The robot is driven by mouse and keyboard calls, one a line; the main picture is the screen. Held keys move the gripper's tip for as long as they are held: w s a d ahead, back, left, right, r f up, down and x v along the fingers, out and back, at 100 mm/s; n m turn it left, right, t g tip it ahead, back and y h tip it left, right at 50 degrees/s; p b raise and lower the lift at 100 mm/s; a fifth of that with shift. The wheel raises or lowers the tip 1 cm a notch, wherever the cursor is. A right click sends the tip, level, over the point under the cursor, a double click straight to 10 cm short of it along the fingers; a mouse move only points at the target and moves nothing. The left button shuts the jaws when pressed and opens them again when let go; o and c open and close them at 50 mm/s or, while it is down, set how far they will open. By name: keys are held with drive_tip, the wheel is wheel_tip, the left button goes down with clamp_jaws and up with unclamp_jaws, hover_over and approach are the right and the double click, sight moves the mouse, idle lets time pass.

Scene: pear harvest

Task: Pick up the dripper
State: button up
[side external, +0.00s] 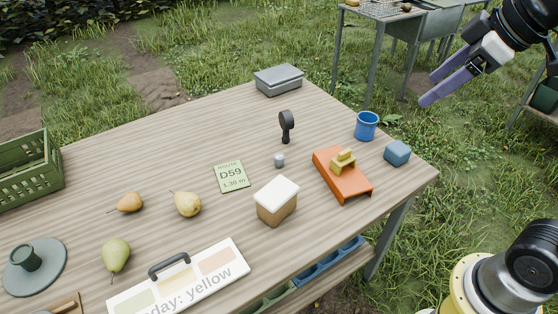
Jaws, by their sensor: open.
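No object here is clearly a dripper. A dark green cup-like piece (25,258) sits on a round grey-green disc (48,280) at the table's left end; it may be the dripper, but I cannot tell for certain. A small black handled tool (287,124) stands upright near the middle of the table, with a small grey cylinder (279,161) in front of it. My gripper (428,90) is at the upper right, with its two purple fingers apart and nothing between them. It is high up and well away from these things.
The wooden table (150,150) also holds pears (187,204), a green crate (28,173), a grey box (278,79), a blue mug (366,126), a blue block (397,153), an orange tray (358,187), a white-topped box (277,203), a D59 card (231,177) and a handled sign board (185,280).

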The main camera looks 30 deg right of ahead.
drive_tip(key=w+a+n+g, duration=0.1)
drive_tip(key=w+a+n, duration=0.15)
drive_tip(key=w, duration=1.15)
drive_tip(key=n+g, duration=0.3)
drive_tip(key=g, duration=0.1)
hover_over(279, 156)
drive_tip(key=shift+m+y, duration=0.25)
drive_tip(key=shift+y, duration=0.15)
drive_tip(key=f, duration=2.1)
drive_tip(key=s+f, duration=0.1)
drive_tip(key=f, duration=0.9)
drive_tip(key=shift+d+f, duration=0.3)
drive_tip(key=shift+d, duration=0.1)
drive_tip(key=shift+w+a+f, duration=0.15)
drive_tip(key=shift+f, duration=0.9)
drive_tip(key=shift+w+a+f, duration=0.15)
drive_tip(key=shift+w+f, duration=0.05)
drive_tip(key=shift+f, duration=0.8)
drive_tip(key=shift+w+a+f, duration=0.15)
drive_tip(key=shift+f, duration=0.9)
clamp_jaws()
